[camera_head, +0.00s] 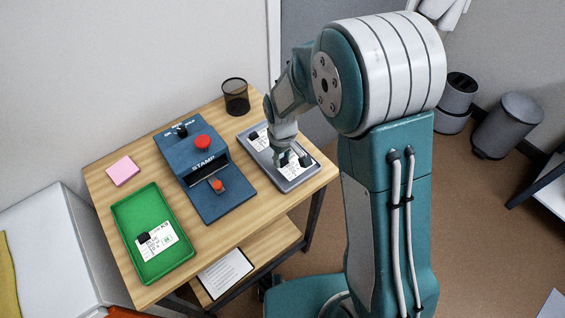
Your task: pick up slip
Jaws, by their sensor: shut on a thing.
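A grey tray (291,187) at the right end of the wooden table holds white printed slips with black blocks on them. The near slip (295,174) lies at the tray's front, under my gripper (292,160). The far slip (261,133) lies toward the tray's back, partly behind my arm. My gripper points down and is shut on the near slip, seemingly by its dark block; the fingers hide the exact contact. The slip looks low, at the tray floor; I cannot tell whether it is lifted. Another slip (160,241) with a black block lies in the green tray (165,268) at left.
A blue stamp device (226,205) with red knobs stands mid-table, between the trays. A pink note pad (123,171) lies at the back left and a black mesh cup (236,96) stands at the back. A printed sheet (226,273) lies on the lower shelf.

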